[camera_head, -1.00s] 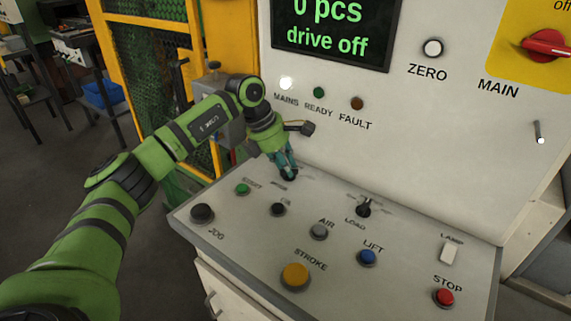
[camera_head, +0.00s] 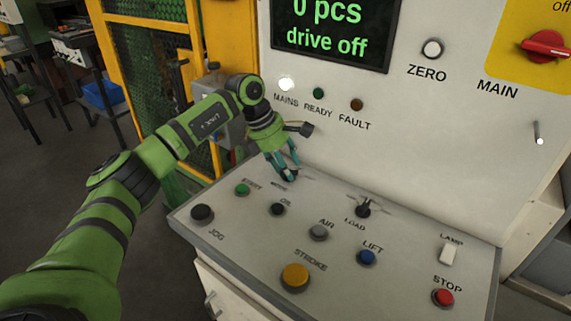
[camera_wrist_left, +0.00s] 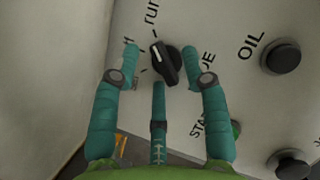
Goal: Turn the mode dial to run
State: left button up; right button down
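The mode dial (camera_wrist_left: 166,64) is a black round knob with a raised bar and a white mark. In the left wrist view its white-marked end points up and slightly left, towards the "run" lettering (camera_wrist_left: 152,14). My left gripper (camera_wrist_left: 164,58) is open, with a teal finger on each side of the dial and a third finger below it. In the head view my left gripper (camera_head: 285,174) is over the back left of the sloped panel, its fingers mostly hiding the dial. My right gripper is not in view.
The upright cabinet face rises close behind my gripper.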

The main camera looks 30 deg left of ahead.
pick_arm(q)
jog(key=v, duration=1.2)
jog(key=shift+d, duration=0.1)
